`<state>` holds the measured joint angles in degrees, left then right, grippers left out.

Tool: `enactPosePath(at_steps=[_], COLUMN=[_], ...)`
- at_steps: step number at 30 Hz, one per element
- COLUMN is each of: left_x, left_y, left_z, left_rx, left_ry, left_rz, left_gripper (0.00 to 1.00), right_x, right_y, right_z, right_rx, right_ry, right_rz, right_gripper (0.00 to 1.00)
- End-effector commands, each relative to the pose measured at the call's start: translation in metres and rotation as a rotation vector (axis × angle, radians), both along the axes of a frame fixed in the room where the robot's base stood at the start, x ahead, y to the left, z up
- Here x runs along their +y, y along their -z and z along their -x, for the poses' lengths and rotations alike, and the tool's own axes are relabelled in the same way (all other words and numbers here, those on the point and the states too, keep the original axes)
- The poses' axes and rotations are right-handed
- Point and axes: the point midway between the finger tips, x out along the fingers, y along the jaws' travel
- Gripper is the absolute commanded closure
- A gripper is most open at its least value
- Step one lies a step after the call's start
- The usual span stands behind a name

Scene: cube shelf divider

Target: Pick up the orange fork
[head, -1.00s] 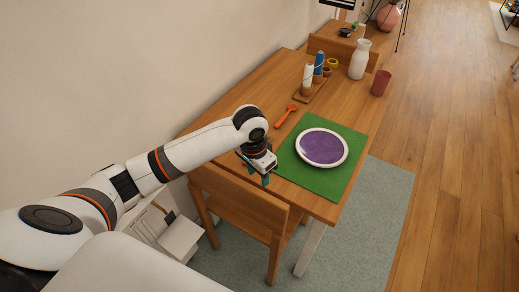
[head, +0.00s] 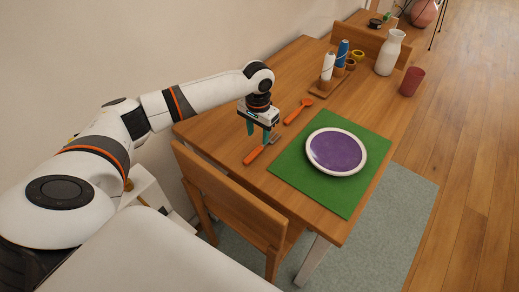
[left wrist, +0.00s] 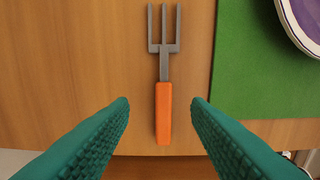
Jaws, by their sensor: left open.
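The orange fork (head: 255,154) lies on the wooden table, left of the green mat, near the table's edge. In the left wrist view its orange handle (left wrist: 163,113) points down and its grey tines (left wrist: 163,30) point up. My left gripper (head: 258,137) is open, with its teal fingers pointing down above the fork. In the left wrist view the two fingertips (left wrist: 160,102) stand either side of the handle, with gaps on both sides. My right gripper is not in view.
A purple plate with a white rim (head: 336,152) sits on the green mat (head: 312,184). An orange spoon (head: 298,111) lies behind the fork. A chair (head: 228,196) stands at the table's near side. Bottles, a white vase (head: 390,54) and a red cup (head: 411,82) stand farther back.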

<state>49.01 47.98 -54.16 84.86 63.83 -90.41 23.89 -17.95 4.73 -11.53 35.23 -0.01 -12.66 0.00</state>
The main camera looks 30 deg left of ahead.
Motion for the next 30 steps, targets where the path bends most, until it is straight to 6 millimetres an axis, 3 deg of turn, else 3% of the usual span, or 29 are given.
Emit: enactPosePath(at_steps=[12, 21, 22, 30], left_x=[-0.005, -0.004, -0.004, -0.004], left_y=[0.049, 0.056, 0.056, 0.055], left_z=[0.002, 0.002, 0.002, 0.002], left_rx=[0.001, 0.0, 0.0, 0.0], left_ry=[0.002, 0.002, 0.002, 0.002], left_rz=[-0.001, -0.001, -0.001, -0.001], left_gripper=[0.56, 0.56, 0.58, 1.0], right_x=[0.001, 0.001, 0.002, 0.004], right_y=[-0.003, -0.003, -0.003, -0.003], right_z=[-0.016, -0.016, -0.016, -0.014], right_rx=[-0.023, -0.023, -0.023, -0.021], right_ry=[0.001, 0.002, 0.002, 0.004], right_rz=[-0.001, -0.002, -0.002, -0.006], right_gripper=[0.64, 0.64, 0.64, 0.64])
